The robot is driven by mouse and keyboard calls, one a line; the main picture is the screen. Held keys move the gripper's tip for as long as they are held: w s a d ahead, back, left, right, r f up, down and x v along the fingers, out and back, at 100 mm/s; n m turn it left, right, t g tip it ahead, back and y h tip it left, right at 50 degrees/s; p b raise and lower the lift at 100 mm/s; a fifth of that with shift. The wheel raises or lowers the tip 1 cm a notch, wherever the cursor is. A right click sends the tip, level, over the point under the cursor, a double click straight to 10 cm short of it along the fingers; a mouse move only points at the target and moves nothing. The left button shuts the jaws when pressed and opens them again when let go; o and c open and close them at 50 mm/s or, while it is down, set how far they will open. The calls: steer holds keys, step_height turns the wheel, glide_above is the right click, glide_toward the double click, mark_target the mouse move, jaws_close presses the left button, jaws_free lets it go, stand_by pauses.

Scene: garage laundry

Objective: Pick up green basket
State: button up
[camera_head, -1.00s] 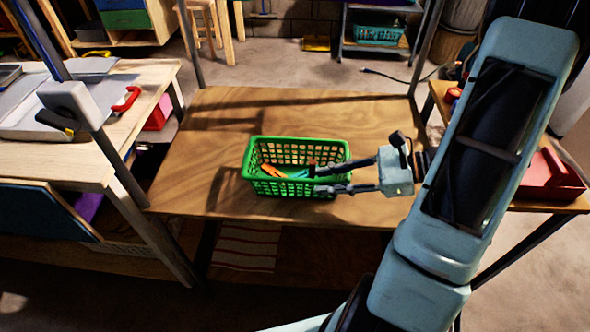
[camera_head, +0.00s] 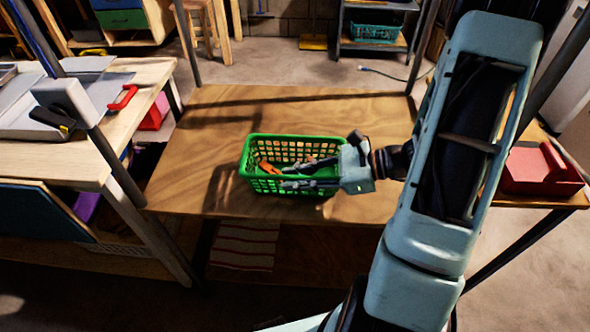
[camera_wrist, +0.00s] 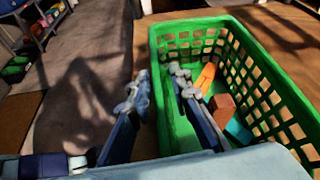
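The green basket (camera_head: 262,186), with lattice walls, stands upright on the wooden table (camera_head: 210,105). Inside lie an orange item (camera_wrist: 204,77), a brown-red block (camera_wrist: 222,110) and a teal item (camera_wrist: 238,131). My gripper (camera_head: 288,175) comes in from the right at the basket's near side. It is open. In the wrist view, one finger is outside the near wall and the other is inside the basket, with the wall between them. The basket also shows large in this view (camera_wrist: 276,77). My gripper hides part of the basket's right end in the head view.
A workbench (camera_head: 95,150) with trays and a red-handled tool stands at the left. A red box (camera_head: 540,172) sits on a side surface at the right. Dark posts rise at the table's back corners. The table around the basket is clear.

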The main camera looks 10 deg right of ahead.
jaws_close()
steer(key=shift+r, duration=0.1)
steer(key=shift+r+p, duration=0.75)
steer(key=shift+r, duration=0.05)
steer(key=s+a+r+p, duration=0.4)
steer(key=s+r+p, duration=0.2)
steer(key=r+p, duration=0.2)
steer(key=shift+s+r, duration=0.15)
steer(key=shift+r, duration=0.25)
